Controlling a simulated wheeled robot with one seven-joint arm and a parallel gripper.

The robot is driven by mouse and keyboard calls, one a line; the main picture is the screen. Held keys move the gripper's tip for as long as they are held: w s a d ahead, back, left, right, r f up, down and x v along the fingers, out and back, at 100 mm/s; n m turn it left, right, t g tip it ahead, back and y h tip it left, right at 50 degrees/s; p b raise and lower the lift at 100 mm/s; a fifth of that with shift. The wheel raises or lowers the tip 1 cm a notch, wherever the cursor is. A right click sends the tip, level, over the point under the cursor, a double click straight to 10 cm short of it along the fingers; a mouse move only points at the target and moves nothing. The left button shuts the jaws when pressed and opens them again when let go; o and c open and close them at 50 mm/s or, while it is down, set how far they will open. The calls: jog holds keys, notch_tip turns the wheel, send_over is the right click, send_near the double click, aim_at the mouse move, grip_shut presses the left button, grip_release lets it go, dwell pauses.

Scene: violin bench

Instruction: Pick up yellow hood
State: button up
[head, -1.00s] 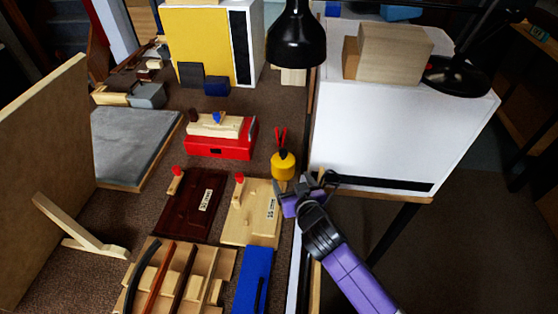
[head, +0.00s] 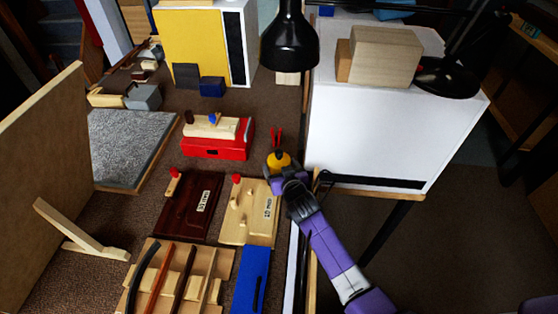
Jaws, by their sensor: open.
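The only small yellow thing is a rounded yellow piece (head: 279,157) with a dark spot on its front and two red prongs rising behind or out of it; I cannot tell for sure that it is the hood. It stands on the brown bench top near the right edge, beyond the pale wooden board. My gripper (head: 277,171) is open, right at the near side of the yellow piece, and covers its lower part. I cannot tell whether the fingers touch it or are around it.
A red toolbox (head: 217,142) stands left of the yellow piece. A pale board (head: 250,210) and a dark board (head: 187,204) with red-topped pegs lie nearer. A black lamp (head: 290,42) hangs beyond. A white cabinet (head: 375,133) stands close on the right.

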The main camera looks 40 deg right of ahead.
jog(key=shift+x, duration=0.9)
jog(key=c, duration=1.3)
jog(key=shift+r, duration=0.15)
